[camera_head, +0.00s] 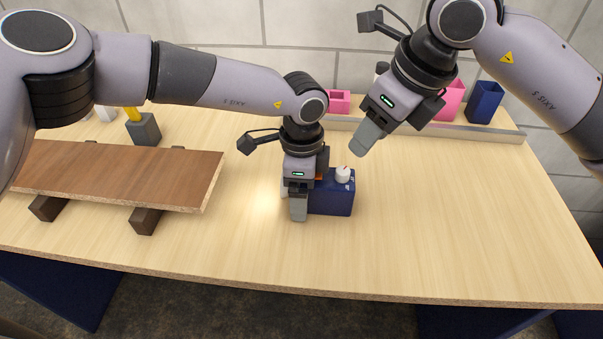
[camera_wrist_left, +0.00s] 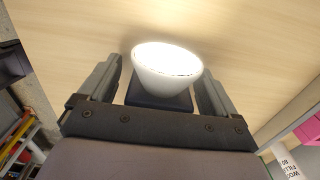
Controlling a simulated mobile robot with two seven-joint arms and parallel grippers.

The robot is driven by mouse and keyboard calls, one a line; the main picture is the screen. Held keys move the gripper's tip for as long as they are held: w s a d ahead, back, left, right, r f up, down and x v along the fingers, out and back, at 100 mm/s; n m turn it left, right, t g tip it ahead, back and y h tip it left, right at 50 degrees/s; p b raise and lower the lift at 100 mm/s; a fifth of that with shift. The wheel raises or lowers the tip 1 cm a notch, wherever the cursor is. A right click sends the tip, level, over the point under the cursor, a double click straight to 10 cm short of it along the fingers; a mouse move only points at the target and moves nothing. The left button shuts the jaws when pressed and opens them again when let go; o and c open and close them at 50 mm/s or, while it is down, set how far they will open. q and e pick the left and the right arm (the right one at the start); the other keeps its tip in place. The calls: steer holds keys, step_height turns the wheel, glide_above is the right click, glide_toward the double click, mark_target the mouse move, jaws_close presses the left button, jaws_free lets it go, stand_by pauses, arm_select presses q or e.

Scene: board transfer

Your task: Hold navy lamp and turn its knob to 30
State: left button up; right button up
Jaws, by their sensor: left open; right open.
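The navy lamp (camera_head: 332,197) stands on the table right of its middle-left, with a white knob (camera_head: 343,174) bearing a red mark on top. My left gripper (camera_head: 298,207) is lowered at the lamp's left end and hides part of it. In the left wrist view the lamp's white shade (camera_wrist_left: 167,66) and navy body (camera_wrist_left: 158,101) lie between the open fingers of my left gripper (camera_wrist_left: 160,85), with gaps at both sides. My right gripper (camera_head: 365,137) is open, empty and above the table, up and right of the knob. The knob's scale is too small to read.
A brown board (camera_head: 120,172) rests on dark supports at the left. Behind it stands a grey block (camera_head: 144,129) with a yellow part. The table's right side (camera_head: 470,220) is clear.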

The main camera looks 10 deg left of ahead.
arm_select(q)
steer(key=shift+f, duration=0.3)
